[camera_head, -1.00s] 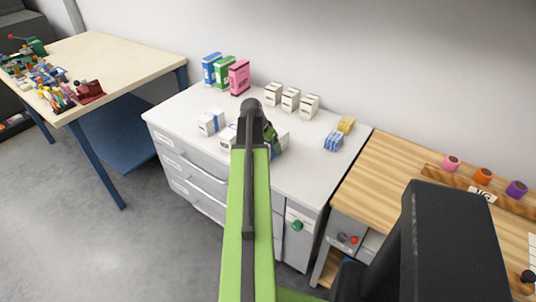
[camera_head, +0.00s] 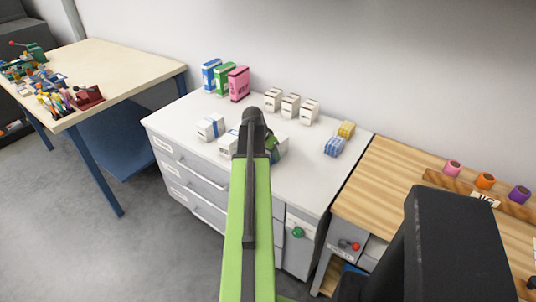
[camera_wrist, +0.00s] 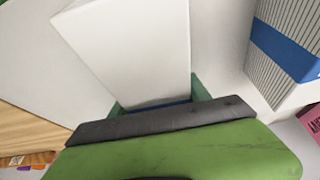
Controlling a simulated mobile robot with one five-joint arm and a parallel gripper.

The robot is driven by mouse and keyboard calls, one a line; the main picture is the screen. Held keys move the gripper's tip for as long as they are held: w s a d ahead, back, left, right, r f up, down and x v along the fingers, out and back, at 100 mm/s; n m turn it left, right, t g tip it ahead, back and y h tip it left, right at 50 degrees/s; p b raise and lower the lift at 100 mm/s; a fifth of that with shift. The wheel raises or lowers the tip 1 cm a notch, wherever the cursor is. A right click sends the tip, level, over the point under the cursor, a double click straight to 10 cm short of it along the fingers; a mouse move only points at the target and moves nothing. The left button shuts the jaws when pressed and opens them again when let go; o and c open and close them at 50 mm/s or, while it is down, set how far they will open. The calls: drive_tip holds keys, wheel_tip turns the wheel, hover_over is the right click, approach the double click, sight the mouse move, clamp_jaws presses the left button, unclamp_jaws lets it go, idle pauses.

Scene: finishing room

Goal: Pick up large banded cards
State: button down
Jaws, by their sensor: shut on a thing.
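My gripper (camera_head: 268,148) is over the white cabinet top, largely hidden behind my arm in the head view. In the wrist view my gripper (camera_wrist: 160,104) is shut on a large white pack (camera_wrist: 130,45), with a strip of blue band showing at the jaws. The held pack (camera_head: 282,142) shows partly beside the gripper in the head view; I cannot tell whether it touches the top. Another blue-banded white pack (camera_head: 210,127) stands to the left, and a white pack (camera_head: 228,144) stands nearer the arm. A striped, blue-banded pack (camera_wrist: 290,38) shows at right in the wrist view.
Blue, green and pink boxes (camera_head: 238,83) stand at the back left of the cabinet top (camera_head: 185,110). White boxes (camera_head: 290,105) stand behind. Small blue (camera_head: 333,146) and yellow (camera_head: 346,130) packs stand at right. A wooden bench (camera_head: 385,180) adjoins on the right.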

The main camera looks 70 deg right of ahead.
drive_tip(key=shift+r+p, duration=0.6)
wheel_tip(320, 180, up, 4)
drive_tip(key=p, duration=0.3)
drive_tip(key=shift+f+p, duration=0.1)
drive_tip(key=shift+p, duration=0.3)
drive_tip(key=s+a+r+p, duration=0.5)
drive_tip(key=s+r+p, duration=0.1)
drive_tip(key=s, duration=0.4)
drive_tip(key=shift+s+a, duration=0.15)
drive_tip(key=shift+a, duration=0.05)
